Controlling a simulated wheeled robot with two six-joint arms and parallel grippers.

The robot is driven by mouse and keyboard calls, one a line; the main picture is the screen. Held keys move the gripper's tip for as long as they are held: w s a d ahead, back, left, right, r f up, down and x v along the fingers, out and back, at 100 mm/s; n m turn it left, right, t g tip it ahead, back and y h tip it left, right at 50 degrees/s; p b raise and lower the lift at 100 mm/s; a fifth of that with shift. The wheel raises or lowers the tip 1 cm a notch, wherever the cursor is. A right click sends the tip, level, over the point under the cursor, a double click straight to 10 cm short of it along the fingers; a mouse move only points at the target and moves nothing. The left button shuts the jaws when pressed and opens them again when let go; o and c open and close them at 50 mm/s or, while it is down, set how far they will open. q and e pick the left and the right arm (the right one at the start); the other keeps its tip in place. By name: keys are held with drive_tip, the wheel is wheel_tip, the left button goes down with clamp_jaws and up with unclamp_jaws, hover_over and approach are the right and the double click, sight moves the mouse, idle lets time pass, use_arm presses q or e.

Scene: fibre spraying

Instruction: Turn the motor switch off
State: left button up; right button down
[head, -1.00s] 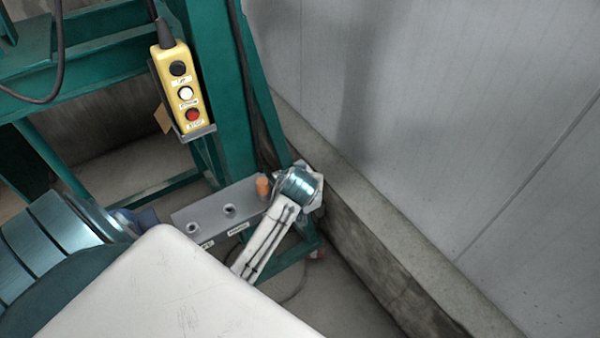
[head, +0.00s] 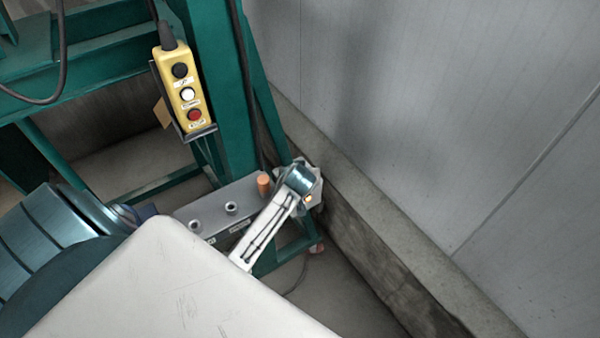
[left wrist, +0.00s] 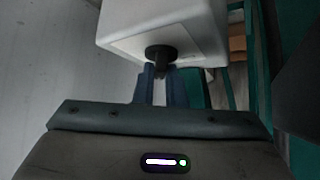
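A large white box (head: 180,290) fills the lower middle of the head view. The left wrist view shows a white box (left wrist: 195,30) with a black rotary knob (left wrist: 160,54) on its face. My left gripper (left wrist: 162,80) is at this knob, with one blue-grey finger on each side of its handle. Whether the fingers press on the knob is not clear. In the head view the teal arm end (head: 60,245) stands at the box's left, and the fingertips are mostly hidden behind the box.
A yellow pendant (head: 172,52) with black, white and red buttons hangs on the green frame (head: 228,130). Below are a grey panel (head: 210,208) with an orange knob (head: 264,184) and a white bar (head: 262,235) with a teal cap. A grey wall (head: 440,120) closes the right side.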

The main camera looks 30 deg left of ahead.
use_arm(q)
clamp_jaws()
use_arm(e)
drive_tip(key=shift+d, duration=0.35)
use_arm(q)
drive_tip(key=shift+n, duration=0.3)
drive_tip(key=shift+w+d+n+g+y, duration=0.15)
drive_tip(key=shift+n+g+y, duration=0.35)
drive_tip(key=shift+n+y, duration=0.25)
drive_tip(key=n+g+y+b, duration=0.1)
drive_tip(key=n, duration=0.1)
drive_tip(key=shift+w+n+g, duration=0.1)
drive_tip(key=shift+n+g, duration=0.2)
drive_tip(key=shift+n, duration=0.05)
drive_tip(key=shift+w+d+f+n+g+y+b, duration=0.1)
drive_tip(key=shift+n+g+y+b, duration=0.45)
drive_tip(key=shift+n+b, duration=0.35)
drive_tip(key=n+g+b, duration=0.2)
drive_tip(key=n+g, duration=0.1)
drive_tip(key=shift+w+n+y, duration=0.15)
drive_tip(key=shift+n+y, duration=0.15)
drive_tip(key=shift+w+n+g+b, duration=0.15)
drive_tip(key=shift+n+g+b, duration=1.35)
drive_tip(key=shift+n, duration=0.4)
use_arm(e)
wheel_tip(320, 180, down, 8)
drive_tip(key=shift+a, duration=0.1)
use_arm(q)
drive_tip(key=shift+r, duration=0.2)
